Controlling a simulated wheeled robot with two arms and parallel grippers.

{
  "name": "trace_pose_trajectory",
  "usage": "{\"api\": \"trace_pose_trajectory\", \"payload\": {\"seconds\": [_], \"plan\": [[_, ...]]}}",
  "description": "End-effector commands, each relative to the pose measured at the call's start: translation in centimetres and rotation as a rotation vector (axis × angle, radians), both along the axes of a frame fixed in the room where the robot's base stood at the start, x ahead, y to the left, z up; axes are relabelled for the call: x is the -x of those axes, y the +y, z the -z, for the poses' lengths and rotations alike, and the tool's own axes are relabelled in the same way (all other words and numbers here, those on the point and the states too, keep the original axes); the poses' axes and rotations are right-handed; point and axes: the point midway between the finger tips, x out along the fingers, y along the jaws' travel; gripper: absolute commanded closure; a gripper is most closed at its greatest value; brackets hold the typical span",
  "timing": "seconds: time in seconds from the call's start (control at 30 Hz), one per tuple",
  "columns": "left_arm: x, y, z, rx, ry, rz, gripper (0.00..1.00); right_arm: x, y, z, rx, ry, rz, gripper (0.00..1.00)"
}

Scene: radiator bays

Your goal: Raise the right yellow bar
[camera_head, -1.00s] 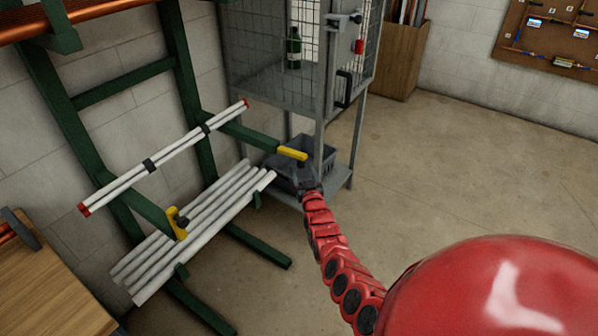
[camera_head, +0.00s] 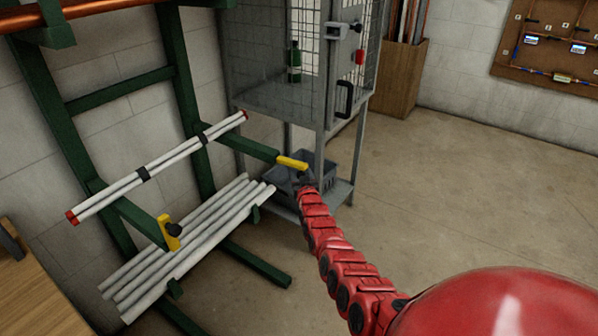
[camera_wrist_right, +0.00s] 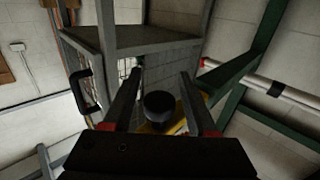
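The right yellow bar (camera_head: 292,163) lies flat along the end of the right green rack arm (camera_head: 250,147) in the head view. Part of it also shows in the right wrist view (camera_wrist_right: 153,129). A black knob (camera_wrist_right: 160,106) sits at this bar. My right gripper (camera_wrist_right: 160,80) is open, with its two fingers on either side of the knob; I cannot tell whether they touch it. In the head view my right gripper (camera_head: 304,184) is small and dark just below the bar. The left yellow bar (camera_head: 170,233) stands upright on the left rack arm. My left gripper is not in view.
White tubes with red ends (camera_head: 155,168) rest across the rack arms, and several white pipes (camera_head: 190,245) lie lower down. A wire cage cabinet (camera_head: 300,100) and a grey crate (camera_head: 285,180) stand close behind the bar. Floor to the right is clear.

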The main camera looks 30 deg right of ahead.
Motion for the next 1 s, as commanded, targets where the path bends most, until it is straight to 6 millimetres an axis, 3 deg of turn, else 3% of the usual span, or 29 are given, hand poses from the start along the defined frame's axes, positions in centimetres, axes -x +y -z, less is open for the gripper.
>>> {"api": "trace_pose_trajectory", "payload": {"seconds": [0.03, 0.3, 1.0], "plan": [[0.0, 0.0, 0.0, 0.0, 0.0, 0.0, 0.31, 0.0, -0.01, 0.0, 0.0, 0.0, 0.0, 0.53], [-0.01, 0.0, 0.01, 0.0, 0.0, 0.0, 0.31, 0.01, -0.01, 0.0, 0.0, 0.0, 0.0, 1.0], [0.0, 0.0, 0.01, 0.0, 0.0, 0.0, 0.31, 0.02, -0.01, 0.0, 0.0, 0.0, 0.0, 1.0]]}}
